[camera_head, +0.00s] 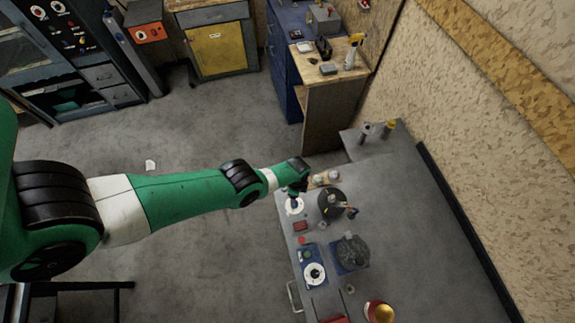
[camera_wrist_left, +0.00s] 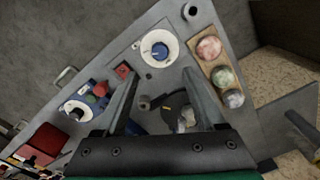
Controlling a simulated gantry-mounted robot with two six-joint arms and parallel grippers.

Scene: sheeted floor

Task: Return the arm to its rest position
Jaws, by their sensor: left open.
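My left arm (camera_head: 190,197), green and white, reaches in from the left over the grey workbench. The white dish with a blue centre (camera_wrist_left: 159,48) lies just beyond the fingertips. A black round object (camera_wrist_left: 178,108) shows partly behind the fingers. My right gripper is in neither view.
The workbench (camera_head: 400,215) carries a wooden tray (camera_wrist_left: 219,72) with several round balls, a black round plate (camera_head: 331,204), blue-based devices (camera_head: 313,273) and a red-gold bowl (camera_head: 379,312). Its right half is mostly bare. Cabinets (camera_head: 216,45) stand at the back. The floor (camera_head: 190,130) is open.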

